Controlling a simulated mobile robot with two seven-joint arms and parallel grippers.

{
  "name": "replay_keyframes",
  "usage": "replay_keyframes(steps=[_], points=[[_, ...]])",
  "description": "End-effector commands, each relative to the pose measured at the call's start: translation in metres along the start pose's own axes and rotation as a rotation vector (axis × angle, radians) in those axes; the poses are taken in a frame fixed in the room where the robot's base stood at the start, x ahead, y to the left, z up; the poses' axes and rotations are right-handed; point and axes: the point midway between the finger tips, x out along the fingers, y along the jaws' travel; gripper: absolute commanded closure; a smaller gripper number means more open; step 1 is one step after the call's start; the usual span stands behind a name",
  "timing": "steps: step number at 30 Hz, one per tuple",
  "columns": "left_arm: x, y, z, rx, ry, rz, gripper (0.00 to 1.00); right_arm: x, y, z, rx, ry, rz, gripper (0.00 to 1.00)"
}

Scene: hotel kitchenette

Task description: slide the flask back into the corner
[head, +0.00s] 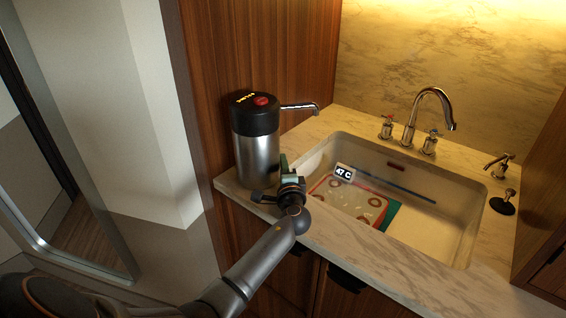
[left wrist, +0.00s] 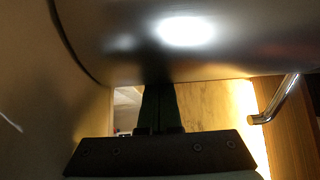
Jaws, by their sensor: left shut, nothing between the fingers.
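The flask (head: 257,155) is a steel cylinder with a black top, a red button and a spout pointing right. It stands upright on the marble counter's left end, beside the wooden side panel. My left gripper (head: 284,163) is at the flask's lower right front side, shut and empty. In the left wrist view the flask's shiny body (left wrist: 170,45) fills the top, and the closed fingers (left wrist: 159,95) reach up to it. I cannot tell whether they touch it. The flask's spout (left wrist: 279,105) shows at the right there. My right gripper is not in view.
The sink (head: 440,242) is right of my gripper, with a red-edged board (head: 345,200) and a "47 C" label in it. A chrome faucet (head: 411,115) stands behind it. The wooden panel (head: 235,50) rises behind the flask. Bare marble (head: 305,128) lies behind and right of the flask.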

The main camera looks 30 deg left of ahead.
Motion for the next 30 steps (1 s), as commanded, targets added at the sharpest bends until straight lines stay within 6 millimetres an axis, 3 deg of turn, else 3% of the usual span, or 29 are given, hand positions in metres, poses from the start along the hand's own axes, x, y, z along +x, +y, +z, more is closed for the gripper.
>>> replay_keyframes(steps=[8, 17, 30], points=[[-0.001, 0.000, 0.001, 0.000, 0.000, 0.000, 1.00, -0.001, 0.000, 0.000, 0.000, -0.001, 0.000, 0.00], [-0.008, 0.000, 0.028, 0.001, -0.006, 0.000, 1.00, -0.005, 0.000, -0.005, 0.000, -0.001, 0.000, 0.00], [-0.007, 0.000, 0.028, 0.001, -0.008, 0.000, 1.00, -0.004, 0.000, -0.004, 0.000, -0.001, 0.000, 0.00]])
